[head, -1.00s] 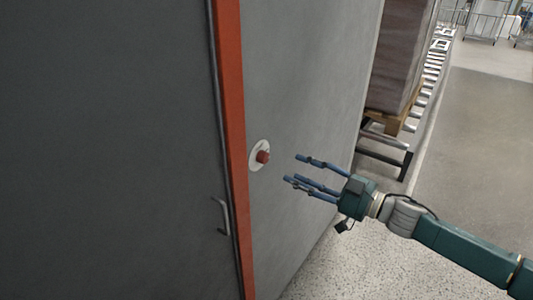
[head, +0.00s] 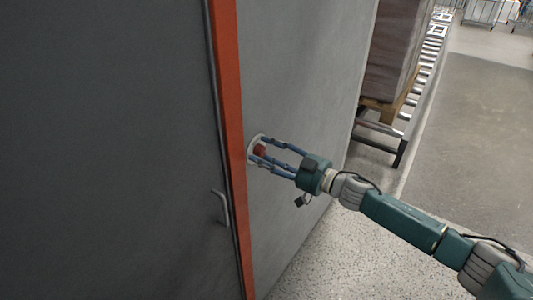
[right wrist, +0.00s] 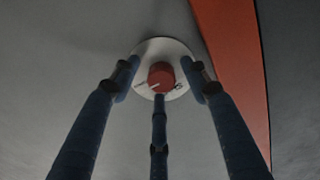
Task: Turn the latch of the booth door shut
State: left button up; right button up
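The latch is a red knob (head: 260,150) on a round white plate (right wrist: 145,50) on the grey wall, just right of the orange door frame. In the right wrist view the red knob (right wrist: 161,75) has a pale line pointing to the lower left, with small marks on the plate too small to read. The dark grey booth door (head: 110,150) fills the left of the head view. My right gripper (head: 259,152) has its fingers spread open around the knob, with the fingertips close to the plate. Whether they touch the knob cannot be told. My left gripper is not in view.
A bar handle (head: 221,207) sits on the door left of the orange frame (head: 231,120). The speckled floor at lower right is clear.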

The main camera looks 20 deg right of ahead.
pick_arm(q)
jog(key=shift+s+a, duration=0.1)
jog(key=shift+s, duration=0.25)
pick_arm(e)
jog(key=shift+s, duration=0.1)
jog(key=c, duration=1)
jog(key=shift+f+n, duration=0.1)
jog(key=shift+n, duration=0.2)
jog(key=n, duration=0.3)
jog(key=shift+n+b, duration=0.35)
jog(key=shift+n, duration=0.05)
jog(key=n+b, duration=0.1)
jog(key=n, duration=0.3)
jog(key=shift+f+n, duration=0.1)
jog(key=shift+n, duration=0.2)
jog(key=n+b, duration=0.1)
jog(key=n, duration=0.3)
jog(key=shift+b, duration=0.3)
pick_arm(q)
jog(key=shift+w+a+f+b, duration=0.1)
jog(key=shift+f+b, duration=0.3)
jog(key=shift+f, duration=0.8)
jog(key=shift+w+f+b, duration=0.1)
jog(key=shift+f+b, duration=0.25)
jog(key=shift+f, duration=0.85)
pick_arm(e)
jog(key=shift+n, duration=2.4)
